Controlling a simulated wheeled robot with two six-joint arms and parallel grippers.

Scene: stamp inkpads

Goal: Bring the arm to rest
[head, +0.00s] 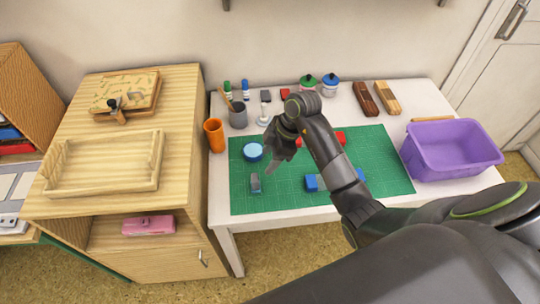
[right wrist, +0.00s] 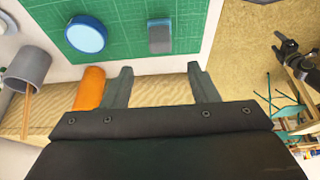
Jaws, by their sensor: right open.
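My right gripper (head: 281,150) is open above the left part of the green mat (head: 300,204). In the right wrist view its two fingers (right wrist: 160,82) stand apart with nothing between them. My right arm reaches in from the lower right and hides part of the mat. A round blue tin (head: 253,151) and a small grey-blue block (head: 255,184) lie on the mat to the left of the gripper. Both also show ahead of the fingers in the right wrist view, the tin (right wrist: 87,36) and the block (right wrist: 160,37). My left gripper does not show.
A blue pad (head: 316,183) and a red pad (head: 335,138) lie partly behind my arm. An orange cup (head: 214,135) and a grey cup (head: 238,115) stand left of the mat. A purple bin (head: 450,165) stands at right. A wooden tray (head: 105,188) sits on the cabinet.

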